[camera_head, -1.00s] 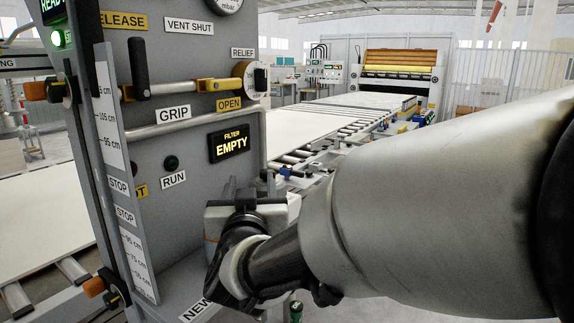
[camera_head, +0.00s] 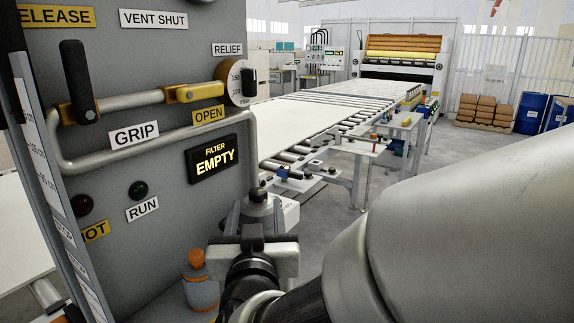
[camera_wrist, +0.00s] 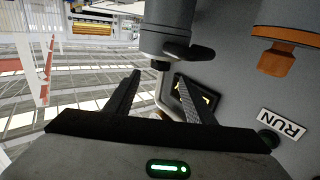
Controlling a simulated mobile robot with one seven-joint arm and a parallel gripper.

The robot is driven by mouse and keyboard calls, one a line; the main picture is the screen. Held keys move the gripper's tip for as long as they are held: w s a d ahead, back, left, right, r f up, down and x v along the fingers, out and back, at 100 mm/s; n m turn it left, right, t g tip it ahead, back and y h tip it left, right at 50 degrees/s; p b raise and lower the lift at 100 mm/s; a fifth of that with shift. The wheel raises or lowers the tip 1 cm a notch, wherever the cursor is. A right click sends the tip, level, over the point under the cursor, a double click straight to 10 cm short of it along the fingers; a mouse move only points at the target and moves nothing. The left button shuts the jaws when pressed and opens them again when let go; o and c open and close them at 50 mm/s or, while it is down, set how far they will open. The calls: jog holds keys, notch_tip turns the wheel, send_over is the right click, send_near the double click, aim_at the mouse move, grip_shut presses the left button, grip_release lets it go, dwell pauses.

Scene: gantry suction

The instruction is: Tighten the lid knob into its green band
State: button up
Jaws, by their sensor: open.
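My gripper (camera_head: 257,207) is open, with its fingers pointing away from the head camera beside the grey panel. In the wrist view its two dark fingers (camera_wrist: 159,76) stand apart with nothing between them. Just past the fingertips is a grey cylinder (camera_wrist: 168,18) with a dark lobed piece, likely the lid knob (camera_wrist: 190,52), at its end. In the head view a dark grey knob-like top (camera_head: 258,195) shows between the fingers; my gripper hides what lies below it. I cannot make out a green band in either view.
The panel (camera_head: 120,215) stands close at left, with a pipe rail, a lever and a lit FILTER EMPTY display (camera_head: 214,159). An orange-capped bottle (camera_head: 200,285) stands at its foot. A roller conveyor (camera_head: 300,155) runs behind.

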aim_at(258, 187)
jog(key=w, duration=0.3)
jog(key=w+a, duration=0.1)
jog(key=w, duration=0.3)
jog(key=w+p, duration=0.1)
jog(key=w, duration=0.2)
jog(key=shift+w+a+f, duration=0.1)
jog(key=shift+w+a, duration=0.05)
jog(key=shift+w, duration=0.15)
jog(key=shift+w+a, duration=0.1)
jog(key=shift+w, duration=0.7)
jog(key=shift+c, duration=0.2)
